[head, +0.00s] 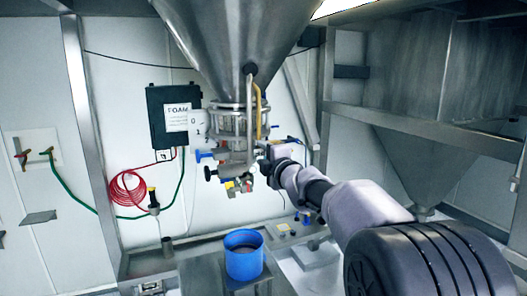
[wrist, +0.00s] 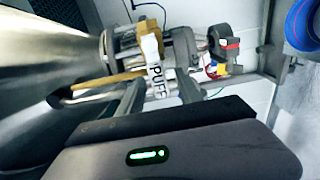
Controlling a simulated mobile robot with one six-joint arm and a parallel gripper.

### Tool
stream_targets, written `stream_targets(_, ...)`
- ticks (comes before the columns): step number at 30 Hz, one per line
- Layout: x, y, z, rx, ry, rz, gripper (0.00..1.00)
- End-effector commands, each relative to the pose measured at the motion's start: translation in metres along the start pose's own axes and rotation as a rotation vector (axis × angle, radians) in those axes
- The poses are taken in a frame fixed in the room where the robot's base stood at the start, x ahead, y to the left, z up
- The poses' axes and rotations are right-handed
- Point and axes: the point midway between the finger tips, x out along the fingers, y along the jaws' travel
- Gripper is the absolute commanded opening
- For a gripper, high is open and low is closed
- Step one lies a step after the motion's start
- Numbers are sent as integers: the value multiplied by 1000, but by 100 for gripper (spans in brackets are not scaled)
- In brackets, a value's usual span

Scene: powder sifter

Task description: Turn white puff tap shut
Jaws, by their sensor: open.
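The white puff tap (wrist: 153,58) shows in the wrist view as a white handle with black letters reading "PUF"; the end of the word is hidden. It sits on the pipework under the metal hopper. My gripper (wrist: 160,88) is open, its two grey fingers on either side of the lettered handle. I cannot tell whether either finger touches it. In the head view my gripper (head: 266,160) reaches in from the right to the valve cluster below the cone, and the tap cannot be made out there.
The hopper cone (head: 235,45) hangs above the valves. A yellow pipe (wrist: 100,82) runs close to the tap. Coloured taps (head: 236,184) sit just below. A blue bucket (head: 244,258) stands underneath.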

Motion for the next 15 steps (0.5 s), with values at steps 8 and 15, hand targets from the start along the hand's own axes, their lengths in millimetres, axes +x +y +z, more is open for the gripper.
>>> stream_targets(8,0,0,0,0,0,1,20)
stream_targets(15,-1,0,0,0,0,1,0)
